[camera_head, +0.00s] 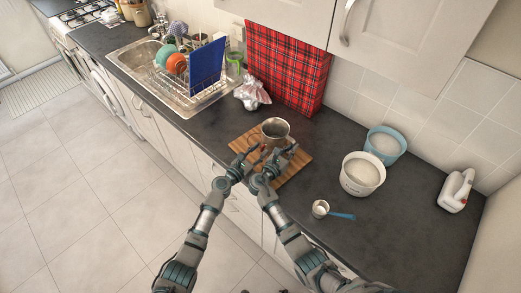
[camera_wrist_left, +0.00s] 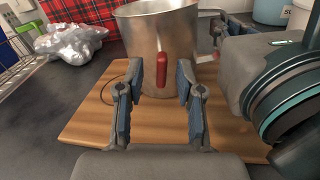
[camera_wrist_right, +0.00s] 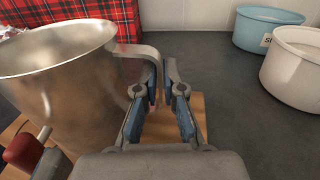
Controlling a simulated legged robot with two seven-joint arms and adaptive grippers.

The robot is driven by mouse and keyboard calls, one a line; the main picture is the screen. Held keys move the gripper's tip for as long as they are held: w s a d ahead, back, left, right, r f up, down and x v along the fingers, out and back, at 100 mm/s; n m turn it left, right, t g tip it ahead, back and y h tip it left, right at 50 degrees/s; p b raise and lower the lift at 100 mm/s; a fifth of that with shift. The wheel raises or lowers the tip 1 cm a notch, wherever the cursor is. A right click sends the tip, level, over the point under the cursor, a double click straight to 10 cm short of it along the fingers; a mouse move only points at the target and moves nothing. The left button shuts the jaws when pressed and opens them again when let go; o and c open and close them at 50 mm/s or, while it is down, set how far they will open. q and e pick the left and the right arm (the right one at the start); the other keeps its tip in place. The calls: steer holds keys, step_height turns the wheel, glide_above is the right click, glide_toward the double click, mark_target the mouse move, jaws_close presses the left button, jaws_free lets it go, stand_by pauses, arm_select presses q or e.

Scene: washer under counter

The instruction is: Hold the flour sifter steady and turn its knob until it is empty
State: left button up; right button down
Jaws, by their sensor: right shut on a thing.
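The flour sifter (camera_head: 275,127) is a shiny metal cup standing upright on a wooden board (camera_head: 300,165). Its red knob (camera_wrist_left: 161,71) sticks out towards my left wrist camera and also shows at the lower left of the right wrist view (camera_wrist_right: 22,152). My left gripper (camera_head: 247,160) is open, with its fingers on either side of the knob and gaps between. My right gripper (camera_wrist_right: 161,75) is shut on the sifter's handle (camera_wrist_right: 138,51), at the sifter's right side. The sifter's inside is too small to read in the head view.
To the right stand a white tub (camera_head: 361,175) and a blue tub (camera_head: 385,144), both with white contents. A small cup with a blue handle (camera_head: 322,209) lies nearer. A crumpled silvery bag (camera_head: 252,93) and dish rack (camera_head: 195,85) are at the left. A red tartan panel (camera_head: 287,67) stands behind.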

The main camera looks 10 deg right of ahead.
arm_select(q)
steer(key=shift+w+d, duration=0.3)
steer(key=shift+d, duration=0.1)
jaws_close()
steer(key=shift+m, duration=0.3)
steer(key=m, duration=0.3)
steer(key=shift+f+m, duration=0.1)
steer(key=shift+m, duration=1.9)
